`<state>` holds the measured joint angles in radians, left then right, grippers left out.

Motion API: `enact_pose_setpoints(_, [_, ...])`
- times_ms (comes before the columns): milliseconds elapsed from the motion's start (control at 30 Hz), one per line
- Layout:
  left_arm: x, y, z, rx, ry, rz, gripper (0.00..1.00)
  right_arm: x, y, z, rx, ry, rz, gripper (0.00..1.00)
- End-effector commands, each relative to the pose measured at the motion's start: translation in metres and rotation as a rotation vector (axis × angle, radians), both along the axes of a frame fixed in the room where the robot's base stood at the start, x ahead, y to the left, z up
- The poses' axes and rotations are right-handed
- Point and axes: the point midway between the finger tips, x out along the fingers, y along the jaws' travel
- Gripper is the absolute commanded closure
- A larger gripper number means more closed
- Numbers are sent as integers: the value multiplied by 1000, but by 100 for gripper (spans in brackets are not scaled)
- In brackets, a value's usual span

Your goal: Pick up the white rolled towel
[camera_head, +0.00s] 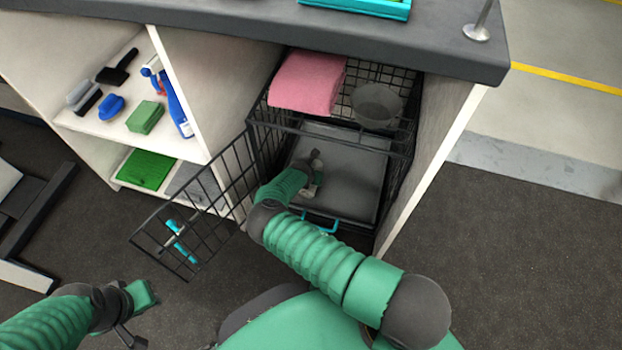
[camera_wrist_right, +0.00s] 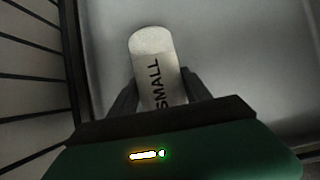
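The white rolled towel (camera_wrist_right: 155,62) is a pale cylinder marked "SMALL" in the right wrist view. My right gripper (camera_wrist_right: 160,85) has one dark finger along each side of it; whether they press on it I cannot tell. In the head view my right gripper (camera_head: 313,180) reaches inside the open wire crate, above its grey floor, and mostly hides the towel. My left gripper (camera_head: 133,338) hangs low at the bottom left, away from the crate; its finger opening is unclear.
The crate door (camera_head: 200,205) stands swung open to the left, with wire bars. A pink towel (camera_head: 307,83) and a grey bowl (camera_head: 377,106) sit on top of the crate, under the counter (camera_head: 290,30). Shelves (camera_head: 90,125) at left hold brushes and a blue bottle (camera_head: 175,105).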

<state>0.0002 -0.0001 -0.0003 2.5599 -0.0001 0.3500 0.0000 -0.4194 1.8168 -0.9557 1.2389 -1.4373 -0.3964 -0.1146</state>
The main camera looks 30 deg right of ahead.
Motion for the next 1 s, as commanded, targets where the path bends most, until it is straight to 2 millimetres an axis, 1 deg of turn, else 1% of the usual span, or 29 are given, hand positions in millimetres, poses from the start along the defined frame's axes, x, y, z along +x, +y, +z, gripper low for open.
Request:
enact_pose_setpoints(33, [0, 0, 0, 0, 0, 0, 72, 0, 0, 0, 0, 0, 0, 56])
enact_pose_setpoints(267, [0, 0, 0, 0, 0, 0, 72, 0, 0, -1, 1, 1, 0, 86])
enact_pose_setpoints(300, [0, 0, 0, 0, 0, 0, 72, 0, 0, 0, 1, 1, 0, 88])
enact_pose_setpoints(467, [0, 0, 0, 0, 0, 0, 72, -1, 0, 0, 0, 1, -1, 88])
enact_pose_setpoints(533, [0, 0, 4, 0, 0, 0, 72, -1, 0, 5, 1, 1, -1, 88])
enact_pose_setpoints(567, [0, 0, 8, 0, 1, 0, 72, 0, 0, 10, 1, 0, -2, 88])
enact_pose_setpoints(667, [0, 0, 27, 0, 0, 0, 72, 0, 0, 34, 1, -1, -1, 88])
enact_pose_setpoints(800, [0, 0, 54, 0, 0, 0, 72, 0, 0, 72, 1, -1, -1, 88])
enact_pose_setpoints(900, [0, 0, 66, 0, 0, 0, 72, 0, 0, 90, 1, -1, -2, 88])
enact_pose_setpoints(1000, [0, 0, 74, 0, 0, 0, 72, 0, 0, 102, 1, 0, -1, 88])
